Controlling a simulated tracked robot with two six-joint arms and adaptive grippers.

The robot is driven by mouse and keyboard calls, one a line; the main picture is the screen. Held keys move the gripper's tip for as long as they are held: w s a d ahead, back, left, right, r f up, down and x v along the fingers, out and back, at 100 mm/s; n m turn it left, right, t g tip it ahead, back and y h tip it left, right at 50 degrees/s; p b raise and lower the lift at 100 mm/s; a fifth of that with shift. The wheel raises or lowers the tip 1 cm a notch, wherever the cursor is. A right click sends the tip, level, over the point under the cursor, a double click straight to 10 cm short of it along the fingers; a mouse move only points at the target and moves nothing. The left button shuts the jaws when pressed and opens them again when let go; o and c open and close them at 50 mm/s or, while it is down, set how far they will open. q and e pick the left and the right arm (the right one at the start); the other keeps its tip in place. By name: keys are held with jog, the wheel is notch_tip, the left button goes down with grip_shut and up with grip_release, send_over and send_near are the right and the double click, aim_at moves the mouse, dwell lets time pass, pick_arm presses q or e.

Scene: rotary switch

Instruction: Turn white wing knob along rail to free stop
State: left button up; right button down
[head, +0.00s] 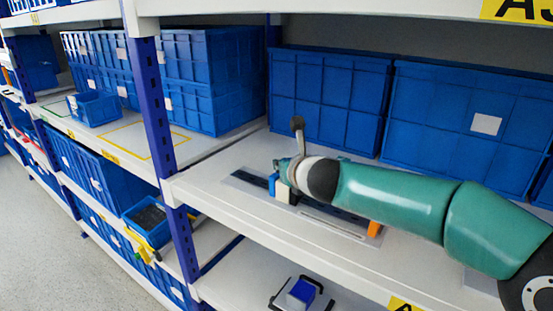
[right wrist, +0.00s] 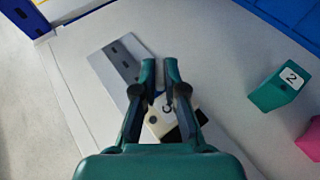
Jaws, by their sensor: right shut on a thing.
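My right gripper (head: 282,170) reaches down over a plate with a dark rail on the shelf. In the right wrist view, its two fingers (right wrist: 160,70) are close together with a narrow gap. A white piece (right wrist: 157,122) with a dark curved mark, which looks like the white wing knob, sits at the fingers. They are shut on it, though the contact is largely hidden. A white piece (head: 283,192) also shows below the gripper in the head view. The grey plate (right wrist: 103,68) with dark slots runs out beyond the fingertips. My left gripper is not in view.
A blue block (head: 273,184) is beside the gripper, and an orange block (head: 375,229) lies by the rail's right end. The wrist view shows a teal block marked 2 (right wrist: 272,94) and a pink block (right wrist: 312,138). Large blue crates (head: 328,95) stand behind.

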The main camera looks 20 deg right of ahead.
jog(key=n+y+p, duration=0.2)
jog(key=p, duration=0.1)
jog(key=n+g+y+p, duration=0.1)
jog(key=y+p, duration=0.1)
jog(key=p, duration=0.1)
jog(key=d+n+y+p, duration=0.1)
jog(key=n+y+p, duration=0.1)
jog(key=p, duration=0.1)
jog(key=shift+w+r+n+g+y+p, duration=0.25)
jog(key=shift+r+n+g+y+p, duration=0.05)
jog(key=shift+r+g, duration=0.1)
jog(key=shift+f+n+g+y+p, duration=0.2)
jog(key=shift+n+g+y+p, duration=0.3)
jog(key=shift+n+y+p, duration=0.4)
jog(key=shift+f, duration=0.1)
jog(key=c, duration=1.2)
grip_release()
jog(key=shift+s+f, duration=0.1)
jog(key=shift+c, duration=0.2)
